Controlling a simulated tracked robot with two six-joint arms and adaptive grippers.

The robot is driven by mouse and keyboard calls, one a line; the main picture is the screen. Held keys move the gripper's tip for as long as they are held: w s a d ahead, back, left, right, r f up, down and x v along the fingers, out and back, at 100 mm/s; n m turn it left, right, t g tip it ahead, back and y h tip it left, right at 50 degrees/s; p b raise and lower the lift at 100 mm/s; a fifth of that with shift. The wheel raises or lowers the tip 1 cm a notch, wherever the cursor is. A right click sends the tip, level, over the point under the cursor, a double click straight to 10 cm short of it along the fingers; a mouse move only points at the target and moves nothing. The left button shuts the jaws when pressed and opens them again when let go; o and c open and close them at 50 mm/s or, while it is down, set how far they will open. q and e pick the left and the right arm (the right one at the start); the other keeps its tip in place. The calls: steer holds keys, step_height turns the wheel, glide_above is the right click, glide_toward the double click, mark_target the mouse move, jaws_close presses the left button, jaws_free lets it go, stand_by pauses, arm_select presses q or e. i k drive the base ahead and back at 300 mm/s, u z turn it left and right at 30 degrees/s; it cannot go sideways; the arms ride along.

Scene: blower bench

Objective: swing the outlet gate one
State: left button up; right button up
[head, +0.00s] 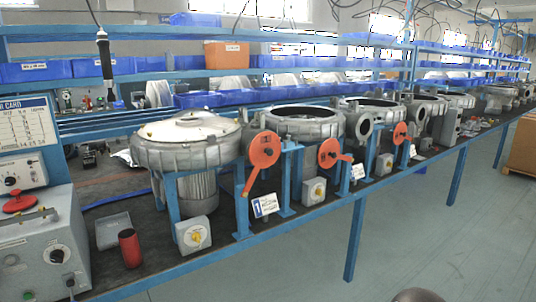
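The outlet gate of the first blower is an orange-red round disc (264,149) with a lever (249,181) that hangs down and slightly left. It stands at the blower's right side by a blue post. A white placard (265,206) with a blue "1" is beside that post. The first blower (186,145) is a grey metal housing with a pale lid on top. A second orange-red gate (329,152) has its lever pointing right. A third orange-red gate (400,132) is further along. Neither of my grippers shows in the head view.
A grey box with a yellow knob (193,235) sits below the first blower. A red cup (130,248) and a grey tray (113,231) stand to its left. A grey control box (40,245) fills the lower left.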

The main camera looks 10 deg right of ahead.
mark_target(266, 149)
steer(key=z, duration=0.35)
steer(key=i, duration=1)
steer(key=u, duration=0.4)
